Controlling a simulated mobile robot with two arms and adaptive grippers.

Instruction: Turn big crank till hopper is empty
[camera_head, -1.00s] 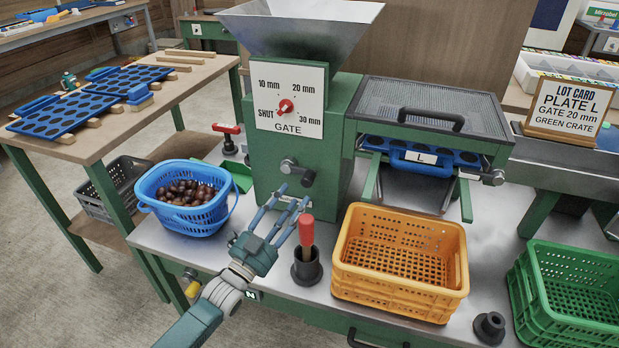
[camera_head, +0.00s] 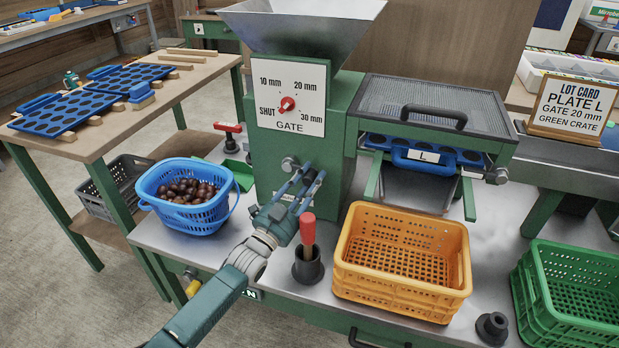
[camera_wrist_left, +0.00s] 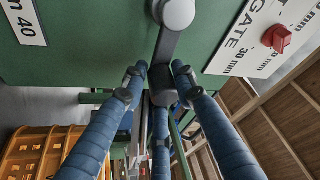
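The big crank sits on the front of the green machine, with a grey hub (camera_head: 290,163) and a dark handle (camera_head: 311,177); both show in the wrist view, hub (camera_wrist_left: 174,12) and handle (camera_wrist_left: 163,86). My left gripper (camera_head: 303,175) has its blue fingers spread around the handle. In the wrist view its fingertips (camera_wrist_left: 158,74) flank the handle, with a gap on the left side, so it looks open. The metal hopper (camera_head: 302,25) stands on top; its visible inner wall is bare, its bottom hidden. The red gate knob (camera_head: 287,104) is on the white dial. My right gripper is not in view.
A blue basket (camera_head: 190,215) of chestnuts stands left of the machine. A red-handled tool in a black holder (camera_head: 308,268) stands close to my left gripper.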

